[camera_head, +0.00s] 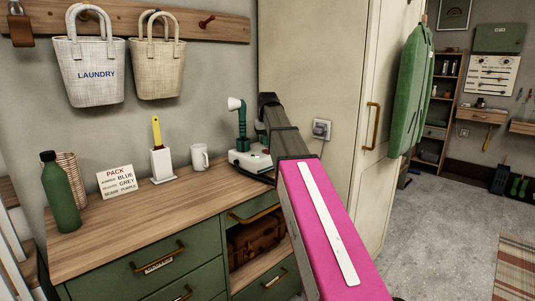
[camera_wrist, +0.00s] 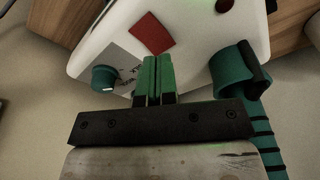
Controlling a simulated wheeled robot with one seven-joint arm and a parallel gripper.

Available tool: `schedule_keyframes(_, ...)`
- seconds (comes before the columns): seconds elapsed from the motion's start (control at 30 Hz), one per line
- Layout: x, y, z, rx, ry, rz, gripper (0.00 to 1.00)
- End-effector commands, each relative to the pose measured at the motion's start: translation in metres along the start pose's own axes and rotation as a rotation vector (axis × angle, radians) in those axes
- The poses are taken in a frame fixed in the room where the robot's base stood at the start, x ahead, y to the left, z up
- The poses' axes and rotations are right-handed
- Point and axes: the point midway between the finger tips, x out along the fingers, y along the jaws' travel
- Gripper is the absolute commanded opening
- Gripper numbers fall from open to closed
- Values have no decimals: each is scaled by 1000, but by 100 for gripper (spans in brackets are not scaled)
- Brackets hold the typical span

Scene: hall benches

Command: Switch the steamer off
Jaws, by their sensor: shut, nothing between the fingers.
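The steamer (camera_head: 246,161) stands on the wooden counter near the tall cabinet, with a white base, a dark green stem and a pale head. A small green glow shows on its base. In the wrist view its white body (camera_wrist: 90,45) carries a teal knob (camera_wrist: 104,78) on a grey panel with lettering, a red square patch (camera_wrist: 152,37) and a dark red round spot (camera_wrist: 223,5). My gripper (camera_wrist: 153,62) is shut and empty, its green fingertips in front of the body, just below the red patch and right of the knob. Contact cannot be told. My arm hides the gripper in the head view.
A white mug (camera_head: 199,157), a brush in a white holder (camera_head: 160,160), a PACK sign (camera_head: 116,181) and a green bottle (camera_head: 61,195) stand on the counter (camera_head: 150,210) left of the steamer. A wall socket with a plug (camera_head: 322,129) is right of my arm. Floor is open at right.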

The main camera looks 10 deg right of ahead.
Motion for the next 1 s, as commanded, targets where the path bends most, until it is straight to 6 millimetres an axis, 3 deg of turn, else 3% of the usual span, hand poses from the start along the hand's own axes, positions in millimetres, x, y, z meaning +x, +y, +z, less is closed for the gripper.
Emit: schedule_keyframes(1.0, 13, 0, 2, 0, 0, 0, 0)
